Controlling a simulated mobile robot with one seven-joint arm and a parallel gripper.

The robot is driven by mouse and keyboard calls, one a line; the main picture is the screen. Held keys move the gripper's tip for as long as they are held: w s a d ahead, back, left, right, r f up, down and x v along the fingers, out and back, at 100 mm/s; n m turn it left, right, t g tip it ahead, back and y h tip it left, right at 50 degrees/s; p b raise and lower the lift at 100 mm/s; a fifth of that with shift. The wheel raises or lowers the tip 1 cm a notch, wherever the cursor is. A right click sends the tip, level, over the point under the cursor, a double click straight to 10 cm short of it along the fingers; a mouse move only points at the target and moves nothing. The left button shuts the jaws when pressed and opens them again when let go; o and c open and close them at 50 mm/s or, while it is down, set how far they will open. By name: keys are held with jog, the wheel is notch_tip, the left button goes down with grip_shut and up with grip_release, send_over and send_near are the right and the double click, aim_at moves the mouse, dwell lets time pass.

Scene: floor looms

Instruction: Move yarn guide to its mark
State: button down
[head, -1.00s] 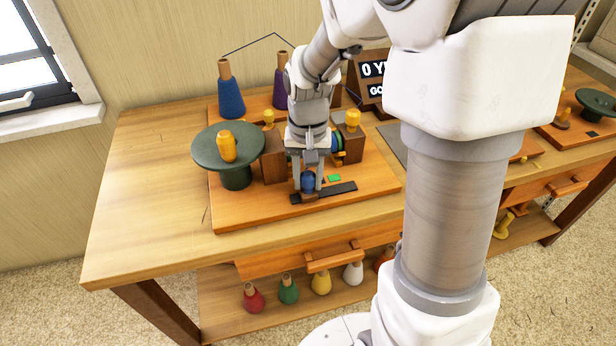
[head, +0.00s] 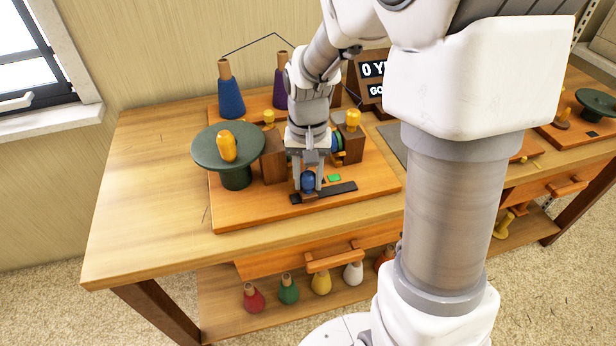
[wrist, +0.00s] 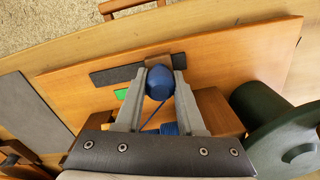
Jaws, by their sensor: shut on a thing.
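The yarn guide is a blue knob (head: 308,181) on a small brown wooden block (wrist: 158,60), sitting at the left part of a black track (head: 340,188) in the head view. My gripper (head: 308,186) points down and is shut on the blue knob. In the wrist view the two grey fingers close around the knob (wrist: 159,82), and the black track (wrist: 112,75) runs to the left from it. The green mark (head: 334,178) lies beside the track, to the right of the guide in the head view.
Brown wooden blocks (head: 273,158) stand close behind my gripper. Blue (head: 231,95) and purple cones stand at the back. The board (head: 245,212) in front is clear.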

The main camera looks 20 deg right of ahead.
aim_at(324, 193)
jog(key=shift+d+p, duration=0.4)
jog(key=shift+d, duration=1.5)
jog(key=shift+w, duration=0.1)
jog(key=c, duration=0.5)
grip_release()
jog(key=shift+r, duration=0.15)
notch_tip(324, 193, up, 17)
jog(key=p, duration=0.5)
jog(key=shift+r, duration=0.1)
